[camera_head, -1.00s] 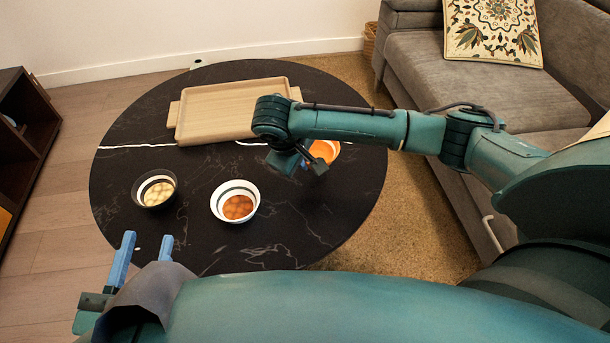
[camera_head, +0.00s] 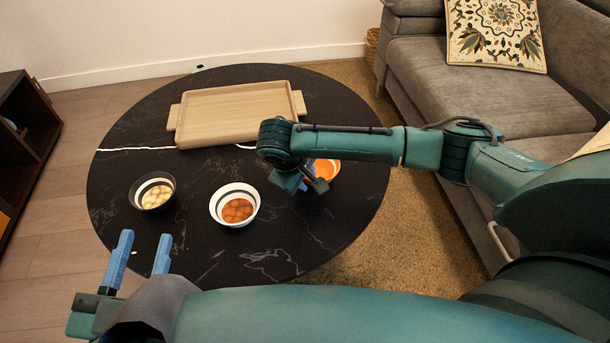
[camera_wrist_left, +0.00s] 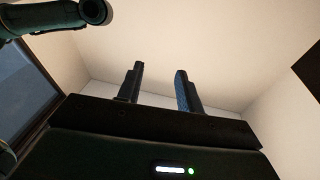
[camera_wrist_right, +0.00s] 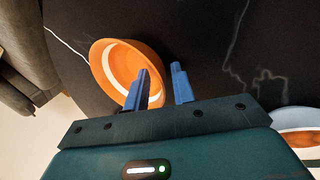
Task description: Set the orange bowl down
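The orange bowl (camera_head: 327,171) is at the right part of the dark round table (camera_head: 180,240), partly hidden behind my right gripper (camera_head: 312,184); it appears to rest on the tabletop. In the right wrist view the bowl (camera_wrist_right: 112,65) shows a white band inside. My right gripper (camera_wrist_right: 160,70) has its fingers apart, with one finger over the bowl's inside and the other just beyond its rim. My left gripper (camera_head: 144,240) is open and empty in front of the table; it also shows open in the left wrist view (camera_wrist_left: 159,70).
A white bowl (camera_head: 220,213) with orange-brown contents and a dark bowl (camera_head: 140,203) with pale round pieces stand left of the orange bowl. A wooden tray (camera_head: 235,112) lies empty at the back. A grey sofa (camera_head: 450,80) stands right of the table.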

